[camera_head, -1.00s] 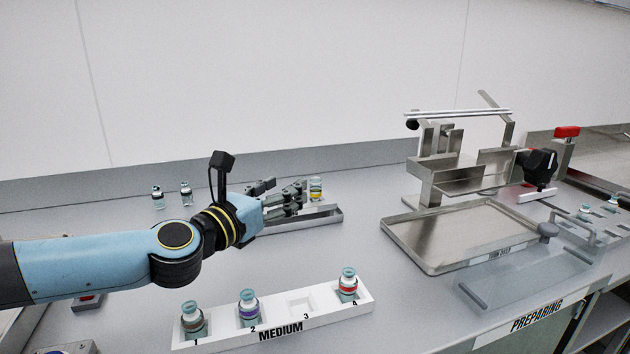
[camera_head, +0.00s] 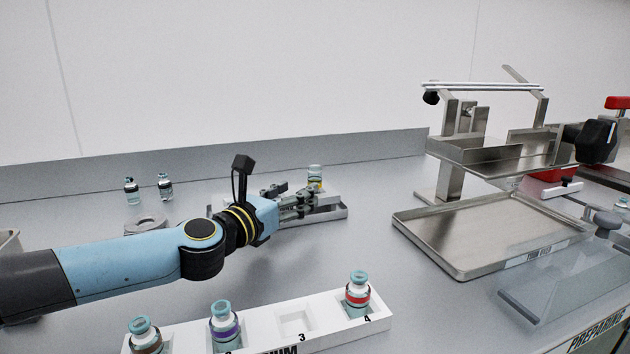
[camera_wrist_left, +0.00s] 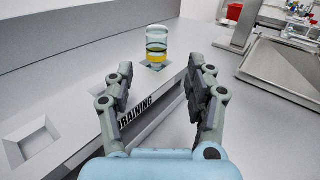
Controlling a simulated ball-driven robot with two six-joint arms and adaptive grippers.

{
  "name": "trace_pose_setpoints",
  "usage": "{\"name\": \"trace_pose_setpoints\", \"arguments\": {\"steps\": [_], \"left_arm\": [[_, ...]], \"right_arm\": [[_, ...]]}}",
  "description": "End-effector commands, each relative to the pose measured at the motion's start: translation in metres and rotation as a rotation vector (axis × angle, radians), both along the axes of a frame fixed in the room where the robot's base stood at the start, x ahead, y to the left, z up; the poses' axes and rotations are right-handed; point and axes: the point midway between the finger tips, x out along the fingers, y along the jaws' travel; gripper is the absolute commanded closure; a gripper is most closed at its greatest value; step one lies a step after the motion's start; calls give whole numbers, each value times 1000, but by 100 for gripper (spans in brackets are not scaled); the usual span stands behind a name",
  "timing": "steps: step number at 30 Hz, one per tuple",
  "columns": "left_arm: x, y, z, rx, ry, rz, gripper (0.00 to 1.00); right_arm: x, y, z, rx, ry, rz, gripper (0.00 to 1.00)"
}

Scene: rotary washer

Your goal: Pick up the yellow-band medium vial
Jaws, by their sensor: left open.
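My left gripper (camera_head: 305,196) reaches in from the left, low over the rack. In the left wrist view the gripper (camera_wrist_left: 160,78) is open, its fingers apart with the vial ahead of the gap and nothing between them. My right gripper is not in view.
The white MEDIUM rack (camera_head: 345,334) in front holds several vials; slot 3 (camera_head: 296,321) is empty. Two small vials stand at the back left (camera_head: 147,188). A metal tray (camera_head: 480,235) and a metal stand (camera_head: 450,180) are on the right. A wall rises behind.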

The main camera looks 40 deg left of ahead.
Motion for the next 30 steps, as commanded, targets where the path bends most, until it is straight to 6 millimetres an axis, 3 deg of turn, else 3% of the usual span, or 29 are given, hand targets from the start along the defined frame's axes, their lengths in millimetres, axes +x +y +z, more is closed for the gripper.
{"name": "trace_pose_setpoints", "arguments": {"steps": [15,23,30], "left_arm": [[59,17,4,-1,-1,0,45],[62,17,4,0,0,-2,45],[62,17,4,0,0,-1,75]], "right_arm": [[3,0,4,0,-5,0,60],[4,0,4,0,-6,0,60],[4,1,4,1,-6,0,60]]}}
